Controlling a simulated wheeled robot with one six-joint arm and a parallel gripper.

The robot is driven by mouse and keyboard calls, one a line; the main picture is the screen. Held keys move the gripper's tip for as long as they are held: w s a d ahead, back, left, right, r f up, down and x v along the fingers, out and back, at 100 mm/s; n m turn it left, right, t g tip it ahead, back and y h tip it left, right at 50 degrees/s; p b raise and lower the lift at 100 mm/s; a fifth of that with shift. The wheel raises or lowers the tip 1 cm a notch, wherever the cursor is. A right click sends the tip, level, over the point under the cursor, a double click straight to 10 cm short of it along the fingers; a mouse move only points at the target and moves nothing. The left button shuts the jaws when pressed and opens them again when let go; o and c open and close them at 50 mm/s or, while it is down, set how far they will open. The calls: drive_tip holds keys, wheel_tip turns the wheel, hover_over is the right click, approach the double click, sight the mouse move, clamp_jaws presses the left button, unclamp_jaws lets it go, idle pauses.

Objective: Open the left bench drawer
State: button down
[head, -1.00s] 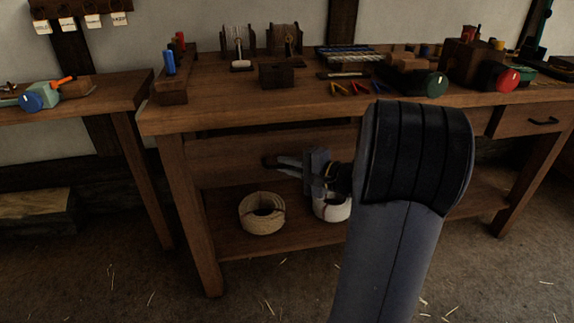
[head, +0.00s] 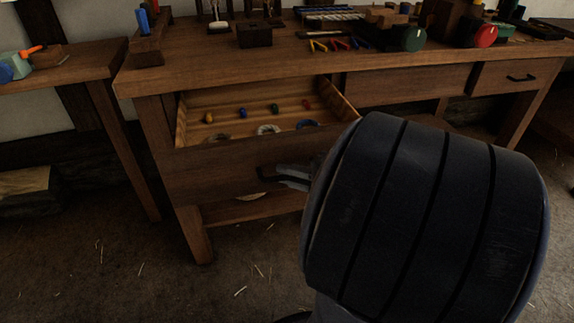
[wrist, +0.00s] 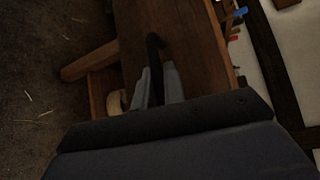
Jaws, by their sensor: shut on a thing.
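The left bench drawer (head: 205,172) stands pulled out from the bench, and its inside shows from above. It holds small coloured pieces in yellow, blue, green and red at the back and several rings nearer the front. My gripper (head: 290,176) is shut on the dark drawer handle (head: 262,174) at the drawer's front. In the wrist view the two grey fingers (wrist: 158,86) close around the black handle (wrist: 153,45), against the brown drawer front (wrist: 193,60). My arm hides the drawer's right front part in the head view.
The bench top (head: 200,68) carries a peg block (head: 147,48), a dark box (head: 254,35) and coloured tools. A second drawer (head: 508,77) at the right is shut. A side table (head: 60,72) stands at left. The floor (head: 100,260) in front is clear except for straw.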

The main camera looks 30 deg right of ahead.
drive_tip(key=shift+s, duration=0.15)
drive_tip(key=c, duration=1.8)
unclamp_jaws()
drive_tip(key=shift+o, duration=0.2)
drive_tip(key=shift+d, duration=0.1)
drive_tip(key=p+v, duration=0.2)
drive_tip(key=v, duration=0.8)
drive_tip(key=shift+s, duration=0.35)
drive_tip(key=shift+w, duration=0.1)
drive_tip(key=shift+b+x, duration=1)
drive_tip(key=shift+x, duration=4.3)
